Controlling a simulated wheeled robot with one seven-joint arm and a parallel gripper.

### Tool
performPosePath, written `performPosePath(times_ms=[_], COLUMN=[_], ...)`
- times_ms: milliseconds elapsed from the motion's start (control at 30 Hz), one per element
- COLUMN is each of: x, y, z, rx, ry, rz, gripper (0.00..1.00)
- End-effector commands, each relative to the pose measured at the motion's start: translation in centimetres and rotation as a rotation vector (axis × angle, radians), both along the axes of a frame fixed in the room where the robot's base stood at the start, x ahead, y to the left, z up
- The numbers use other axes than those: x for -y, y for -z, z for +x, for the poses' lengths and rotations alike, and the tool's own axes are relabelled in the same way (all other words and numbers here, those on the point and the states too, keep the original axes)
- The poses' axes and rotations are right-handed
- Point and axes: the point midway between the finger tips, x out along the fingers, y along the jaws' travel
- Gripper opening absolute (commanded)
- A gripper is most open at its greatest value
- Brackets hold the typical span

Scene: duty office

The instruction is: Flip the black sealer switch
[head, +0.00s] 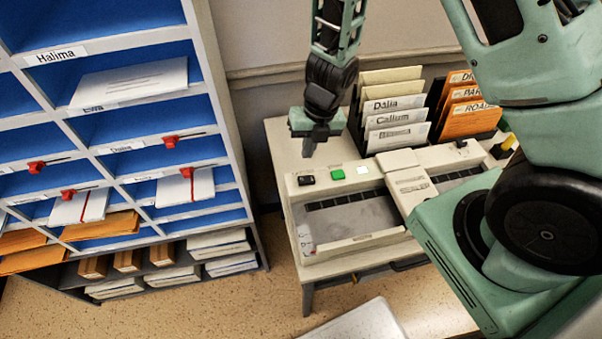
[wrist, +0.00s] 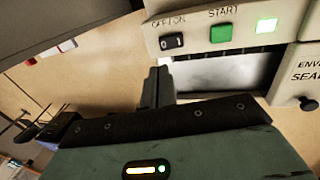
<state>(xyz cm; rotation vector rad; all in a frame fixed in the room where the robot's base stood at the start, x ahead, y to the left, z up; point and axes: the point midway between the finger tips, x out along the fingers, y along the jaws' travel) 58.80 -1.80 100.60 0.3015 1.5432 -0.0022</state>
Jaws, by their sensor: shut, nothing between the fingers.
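The black sealer switch (head: 306,180) sits at the left end of the envelope sealer's (head: 408,186) pale control strip. In the wrist view the switch (wrist: 171,42) is a small black rocker under an "OFF/ON" label. Which side of it is pressed is too small to tell. My gripper (head: 309,148) points down in the head view, just above the switch. Its fingers are shut and empty, and they look apart from the switch. In the wrist view the fingertips (wrist: 152,84) show below and left of the switch.
Beside the switch are a green START button (head: 337,174) and a lit indicator (head: 362,169). Cream envelopes (head: 390,118) and orange envelopes (head: 468,115) stand in racks behind the sealer. A blue-lined mail shelf (head: 228,150) stands to the left. Floor shows between shelf and sealer table.

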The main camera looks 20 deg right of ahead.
Motion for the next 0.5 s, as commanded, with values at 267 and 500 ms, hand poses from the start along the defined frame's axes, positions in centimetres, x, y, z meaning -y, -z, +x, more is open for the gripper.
performPosePath(times_ms=[267, 500], x=[-1.1, -1.6], y=[6.1, 8.7], z=[0.2, 0.4], rx=[-0.002, 0.001], ry=[0.003, 0.001], rz=[0.000, 0.000], gripper=[0.00, 0.00])
